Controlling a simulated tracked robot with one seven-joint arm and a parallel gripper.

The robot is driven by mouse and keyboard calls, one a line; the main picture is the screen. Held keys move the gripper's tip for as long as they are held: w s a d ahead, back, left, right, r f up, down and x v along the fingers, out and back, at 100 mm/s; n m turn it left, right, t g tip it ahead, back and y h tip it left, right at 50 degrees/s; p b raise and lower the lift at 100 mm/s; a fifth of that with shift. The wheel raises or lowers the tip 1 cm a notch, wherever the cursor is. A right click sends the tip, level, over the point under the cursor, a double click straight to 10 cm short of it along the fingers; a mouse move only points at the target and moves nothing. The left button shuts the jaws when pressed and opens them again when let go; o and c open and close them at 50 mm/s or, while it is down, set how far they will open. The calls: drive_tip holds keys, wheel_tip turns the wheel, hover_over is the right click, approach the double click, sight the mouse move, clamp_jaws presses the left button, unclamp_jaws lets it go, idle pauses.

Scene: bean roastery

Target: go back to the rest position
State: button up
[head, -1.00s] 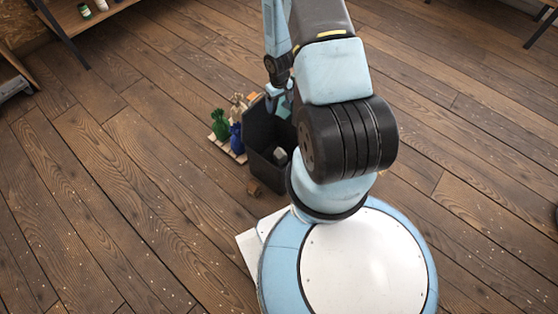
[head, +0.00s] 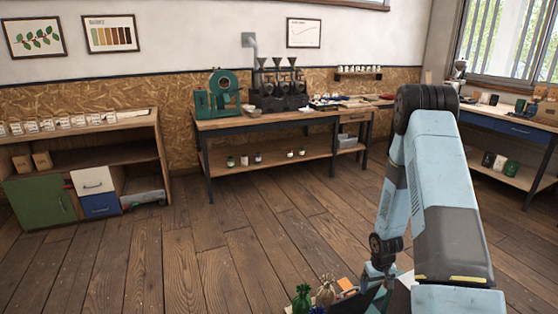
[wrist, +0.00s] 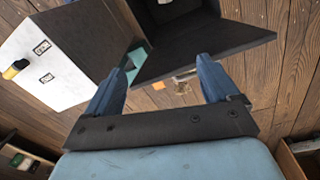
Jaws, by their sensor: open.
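My gripper (wrist: 165,80) shows in the wrist view with its two blue fingers spread apart and nothing held between them. A dark open-topped bin (wrist: 205,50) lies just beyond the fingertips, with a teal thing (wrist: 138,58) partly seen at its edge.
A workbench (head: 270,121) with a green machine (head: 220,93) and grinders stands at the back wall. A shelf unit (head: 80,150) is at the left and another bench (head: 515,122) at the right. The plank floor (head: 190,250) at left and middle is clear. A white box (wrist: 50,60) is beside the bin.

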drive_tip(key=s+a+r+m+t+h, duration=0.1)
drive_tip(key=a+r, duration=0.1)
drive_tip(key=r, duration=1.5)
drive_tip(key=s+a+r+t, duration=0.2)
drive_tip(key=r, duration=1.5)
drive_tip(key=s+a+r+t, duration=0.1)
drive_tip(key=s+a+r, duration=0.3)
drive_tip(key=s+r, duration=0.5)
drive_tip(key=s+a+r+t+y, duration=0.1)
drive_tip(key=s+a+r, duration=0.3)
drive_tip(key=s+r, duration=0.6)
drive_tip(key=shift+s, duration=1.85)
